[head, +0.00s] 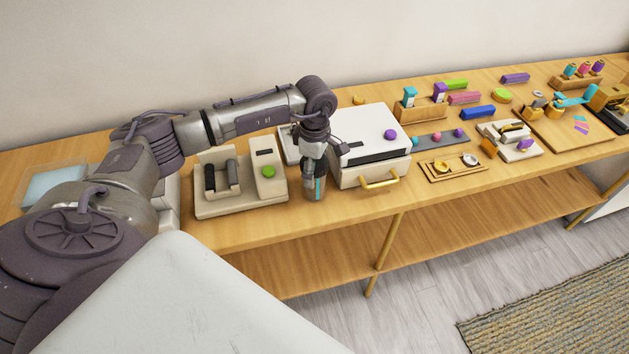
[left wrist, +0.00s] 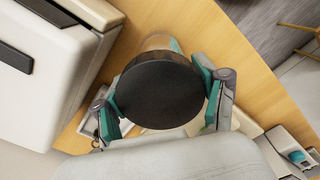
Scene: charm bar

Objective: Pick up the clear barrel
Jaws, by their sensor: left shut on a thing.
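My left gripper (head: 314,186) points down near the front edge of the wooden counter, between a beige machine and a white box. In the left wrist view its teal-padded fingers (left wrist: 160,95) are shut on either side of the clear barrel. The barrel's round black top (left wrist: 160,88) faces the camera, and a bit of see-through wall (left wrist: 161,42) shows beyond it. In the head view the fingers and wrist mostly hide the barrel. I cannot tell whether its base touches the counter. My right gripper is not in view.
The beige machine (head: 268,190) with a green button stands close on the left. The white box (head: 370,135) with a gold handle stands close on the right. The counter's front edge is near.

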